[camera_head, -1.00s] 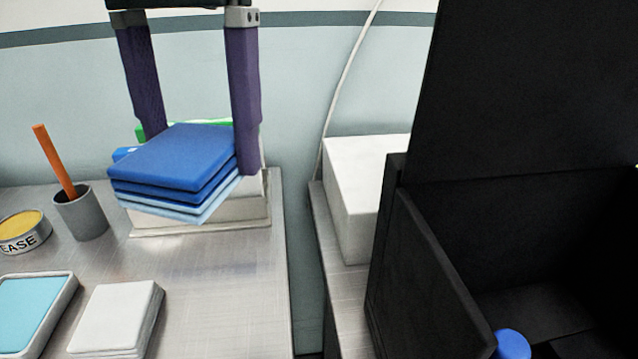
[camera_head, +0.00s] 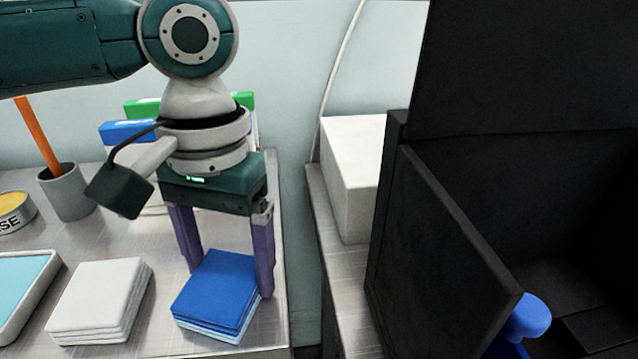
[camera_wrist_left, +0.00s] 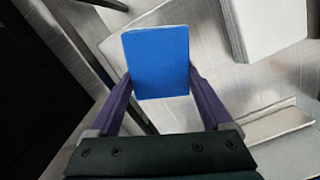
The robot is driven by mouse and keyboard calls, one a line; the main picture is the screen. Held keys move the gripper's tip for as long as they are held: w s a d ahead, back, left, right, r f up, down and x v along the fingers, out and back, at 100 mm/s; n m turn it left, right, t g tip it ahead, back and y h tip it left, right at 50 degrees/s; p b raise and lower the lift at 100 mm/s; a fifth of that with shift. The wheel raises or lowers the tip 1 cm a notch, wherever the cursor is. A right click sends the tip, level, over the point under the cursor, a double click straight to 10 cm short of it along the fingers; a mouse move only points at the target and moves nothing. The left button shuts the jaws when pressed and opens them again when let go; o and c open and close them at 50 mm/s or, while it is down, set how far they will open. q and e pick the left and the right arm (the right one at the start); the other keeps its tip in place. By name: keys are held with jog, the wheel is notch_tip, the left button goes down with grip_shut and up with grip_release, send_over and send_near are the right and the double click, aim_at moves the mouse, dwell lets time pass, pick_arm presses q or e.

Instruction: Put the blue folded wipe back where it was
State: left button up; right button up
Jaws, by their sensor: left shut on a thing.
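The blue folded wipe (camera_head: 217,287) is a square stack with dark blue layers on top and paler blue layers below. It is at the front right of the left metal table, right of the white folded stack. My left gripper (camera_head: 229,281) points down with its purple fingers on two opposite sides of the wipe and is shut on it. The wrist view also shows the wipe (camera_wrist_left: 158,62) between the fingers (camera_wrist_left: 160,97). I cannot tell whether its underside touches the table. My right gripper is not in view.
A white folded stack (camera_head: 98,297) lies just left of the wipe. A tray with a light blue pad (camera_head: 18,285), a grey cup (camera_head: 66,190) and a yellow tin (camera_head: 12,213) stand further left. A gap separates this table from the black open box (camera_head: 440,250) at right.

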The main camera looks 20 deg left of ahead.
aim_at(234, 260)
pick_arm(q)
jog(key=o, duration=1.6)
jog(key=shift+c, duration=0.2)
notch_tip(234, 260, up, 12)
jog(key=w+p, duration=0.1)
jog(key=p, duration=0.1)
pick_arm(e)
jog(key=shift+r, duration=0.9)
